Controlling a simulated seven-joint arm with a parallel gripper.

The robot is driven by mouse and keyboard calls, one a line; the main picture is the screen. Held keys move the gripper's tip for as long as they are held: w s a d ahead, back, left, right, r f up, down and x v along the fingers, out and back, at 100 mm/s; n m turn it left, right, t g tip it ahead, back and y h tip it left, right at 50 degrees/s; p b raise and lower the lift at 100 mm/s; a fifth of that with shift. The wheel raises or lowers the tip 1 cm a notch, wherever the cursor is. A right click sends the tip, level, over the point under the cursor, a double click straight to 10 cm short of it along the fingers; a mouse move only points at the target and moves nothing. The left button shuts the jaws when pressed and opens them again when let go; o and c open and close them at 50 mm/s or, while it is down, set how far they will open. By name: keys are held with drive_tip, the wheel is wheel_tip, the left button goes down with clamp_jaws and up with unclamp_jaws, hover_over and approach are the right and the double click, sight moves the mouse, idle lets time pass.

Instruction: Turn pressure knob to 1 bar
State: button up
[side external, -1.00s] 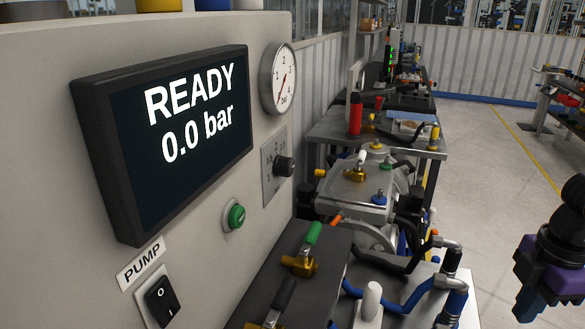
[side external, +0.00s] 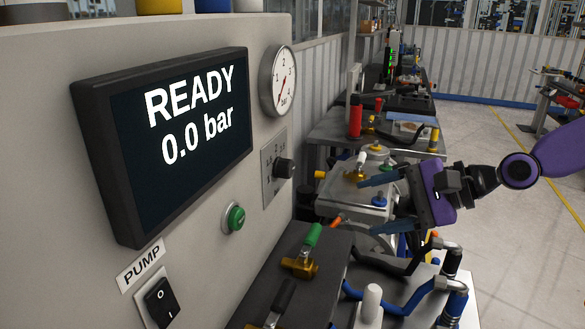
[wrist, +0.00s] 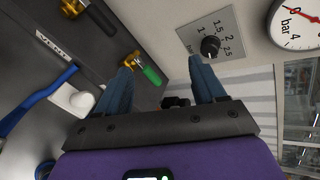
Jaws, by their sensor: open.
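The black pressure knob (side external: 284,167) sits on a grey scale plate (side external: 268,172) on the panel's right side, under the round gauge (side external: 278,80). In the wrist view the knob (wrist: 209,46) lies just beyond my right-hand finger, with the plate's 1, 1.5, 2 and 2.5 marks readable around it. The display (side external: 180,135) reads READY 0.0 bar. My gripper (side external: 371,206) is open and empty, its blue fingers pointing at the panel, to the right of and apart from the knob. It also shows in the wrist view (wrist: 164,88).
A green-handled brass valve (side external: 303,252) stands below the knob. A green button (side external: 235,217) and the pump switch (side external: 161,301) are on the panel. Blue hoses (side external: 395,298) and fittings lie below my gripper. The space between fingers and knob looks clear.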

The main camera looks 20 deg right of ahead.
drive_tip(key=w+d+r+m+t+h, duration=0.1)
drive_tip(key=w+d+r+m+t, duration=0.15)
drive_tip(key=w+m, duration=0.35)
drive_tip(key=m+t, duration=0.1)
approach(291, 168)
drive_tip(key=x, duration=0.9)
drive_tip(key=shift+w+a, duration=0.2)
drive_tip(key=shift+c, duration=0.3)
drive_tip(key=c, duration=1)
